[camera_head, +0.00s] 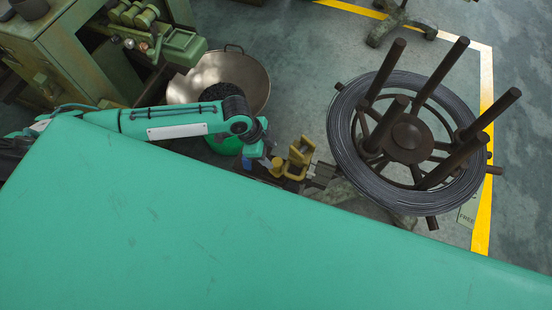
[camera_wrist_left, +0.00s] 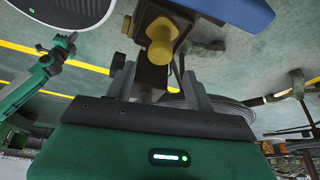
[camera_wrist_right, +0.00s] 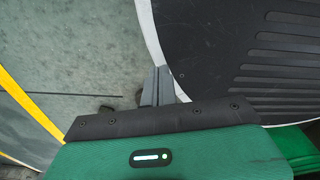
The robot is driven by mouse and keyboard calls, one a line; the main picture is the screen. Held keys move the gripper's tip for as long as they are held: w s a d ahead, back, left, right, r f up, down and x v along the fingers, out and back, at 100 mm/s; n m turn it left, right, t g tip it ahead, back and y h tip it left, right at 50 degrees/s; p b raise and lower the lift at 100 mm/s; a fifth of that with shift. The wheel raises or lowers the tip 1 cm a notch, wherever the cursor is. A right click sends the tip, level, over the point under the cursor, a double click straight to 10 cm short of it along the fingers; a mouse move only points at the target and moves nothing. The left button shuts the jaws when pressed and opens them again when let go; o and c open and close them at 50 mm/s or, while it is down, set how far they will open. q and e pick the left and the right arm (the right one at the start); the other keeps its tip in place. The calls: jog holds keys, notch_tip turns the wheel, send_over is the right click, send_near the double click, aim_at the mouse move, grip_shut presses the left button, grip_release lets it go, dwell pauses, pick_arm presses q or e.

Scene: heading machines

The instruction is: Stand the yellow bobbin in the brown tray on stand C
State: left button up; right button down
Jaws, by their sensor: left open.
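A small yellow part (camera_head: 299,158) shows beside the end of a teal arm in the head view. A yellow knob-like piece (camera_wrist_left: 160,43) on a dark block shows in the left wrist view, beyond and between the open fingers of my left gripper (camera_wrist_left: 157,76). I cannot tell whether either is the yellow bobbin. No grip on the yellow piece shows. My right gripper (camera_wrist_right: 158,85) has its fingers together with nothing visible between them, over the floor beside my base. I cannot make out the brown tray or stand C.
A dark reel with upright posts (camera_head: 410,135) carries a wire coil (camera_head: 345,150) at right. A metal bowl (camera_head: 222,76) and a green machine (camera_head: 75,60) stand at back left. A large teal surface fills the lower head view. Open floor (camera_head: 290,50) lies beyond, with yellow lines.

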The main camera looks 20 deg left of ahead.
pick_arm(q)
jog(key=shift+v, duration=1.65)
pick_arm(e)
jog(key=shift+w+d, duration=0.2)
jog(key=shift+w, duration=0.65)
jog(key=shift+s, duration=0.1)
